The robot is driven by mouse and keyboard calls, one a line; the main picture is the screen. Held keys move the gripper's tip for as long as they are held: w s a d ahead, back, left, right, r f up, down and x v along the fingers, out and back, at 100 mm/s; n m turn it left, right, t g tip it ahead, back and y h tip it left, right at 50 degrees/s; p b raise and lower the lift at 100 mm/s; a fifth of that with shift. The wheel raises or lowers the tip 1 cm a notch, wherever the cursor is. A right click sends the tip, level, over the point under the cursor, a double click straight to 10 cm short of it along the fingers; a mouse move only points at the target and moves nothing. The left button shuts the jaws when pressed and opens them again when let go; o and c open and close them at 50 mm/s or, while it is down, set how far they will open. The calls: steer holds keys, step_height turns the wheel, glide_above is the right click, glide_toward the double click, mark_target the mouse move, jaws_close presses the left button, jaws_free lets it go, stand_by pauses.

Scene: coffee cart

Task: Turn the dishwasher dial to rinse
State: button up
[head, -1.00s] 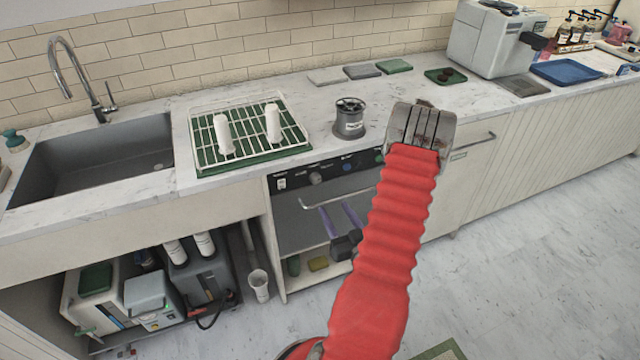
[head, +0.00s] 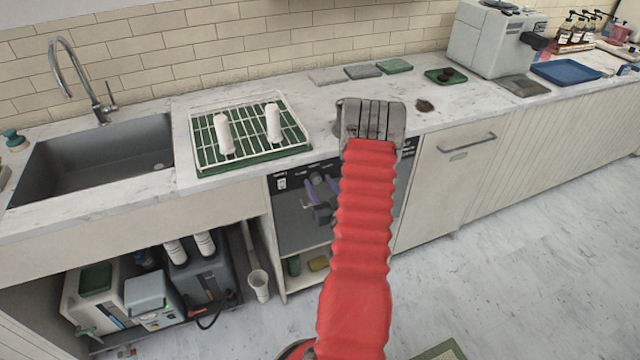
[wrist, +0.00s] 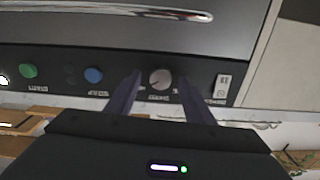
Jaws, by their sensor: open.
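The dishwasher (head: 292,235) is under the counter, with a black control strip along its top. The grey round dial (wrist: 160,79) shows in the wrist view; its pointer and printed labels are too blurred to read. My gripper (wrist: 157,80) is open, one purple finger on each side of the dial in that view. I cannot tell whether either finger touches it. In the head view my gripper (head: 320,182) is at the control strip, and its fingers hide the dial.
Blue button (wrist: 93,75), green button (wrist: 28,71) and a white switch (wrist: 222,85) lie along the strip. The dishwasher handle (wrist: 120,10) is close by. My red arm covers part of the dishwasher.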

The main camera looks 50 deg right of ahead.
steer(key=shift+w+d, duration=0.15)
steer(key=shift+w, duration=0.1)
steer(key=shift+c, duration=0.3)
steer(key=c, duration=0.9)
steer(key=shift+d, duration=0.25)
steer(key=shift+c, duration=0.4)
steer(key=shift+a, duration=0.15)
